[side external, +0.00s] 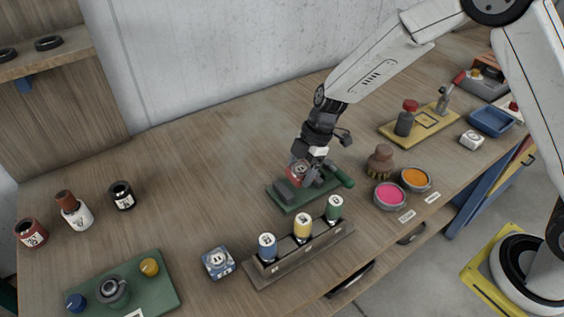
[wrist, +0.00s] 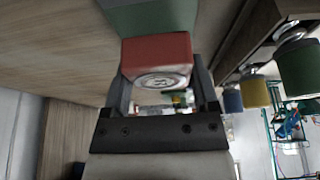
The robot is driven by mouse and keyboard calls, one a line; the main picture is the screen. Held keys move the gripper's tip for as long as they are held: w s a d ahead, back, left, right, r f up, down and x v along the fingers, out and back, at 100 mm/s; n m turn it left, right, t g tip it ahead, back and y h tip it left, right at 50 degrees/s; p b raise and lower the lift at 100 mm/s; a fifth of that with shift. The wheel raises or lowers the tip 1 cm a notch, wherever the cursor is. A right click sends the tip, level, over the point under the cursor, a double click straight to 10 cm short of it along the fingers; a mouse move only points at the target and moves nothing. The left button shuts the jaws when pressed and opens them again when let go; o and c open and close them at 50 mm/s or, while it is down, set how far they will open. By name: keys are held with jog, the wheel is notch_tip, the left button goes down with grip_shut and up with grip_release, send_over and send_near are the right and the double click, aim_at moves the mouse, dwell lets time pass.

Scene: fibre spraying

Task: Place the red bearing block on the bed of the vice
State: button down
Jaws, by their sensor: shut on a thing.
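The red bearing block (wrist: 158,55) is between the two fingers of my gripper (wrist: 162,95) in the wrist view, with a round metal bore on its near face. My gripper (side external: 306,172) is shut on it. In the side view the red block (side external: 297,173) shows at the fingertips, over the green vice (side external: 297,205). The vice has a dark jaw at its left and a green handle at its right. Part of its bed is hidden by my gripper and the block. I cannot tell whether the block touches the bed.
A rack (side external: 285,266) with several coloured bottles stands just in front of the vice. Pink (side external: 390,195) and orange (side external: 415,178) pots and a brown brush (side external: 380,162) stand to its right. A blue block (side external: 217,262) lies at front left. The table behind and left of the vice is clear.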

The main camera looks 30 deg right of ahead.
aim_at(298, 179)
jog(key=shift+w+f, duration=0.3)
jog(key=shift+f, duration=1.5)
jog(key=shift+f, duration=0.15)
grip_release()
jog(key=shift+r, duration=0.2)
jog(key=v, duration=1.2)
jog(key=shift+s+d, duration=0.1)
jog(key=shift+s, duration=0.05)
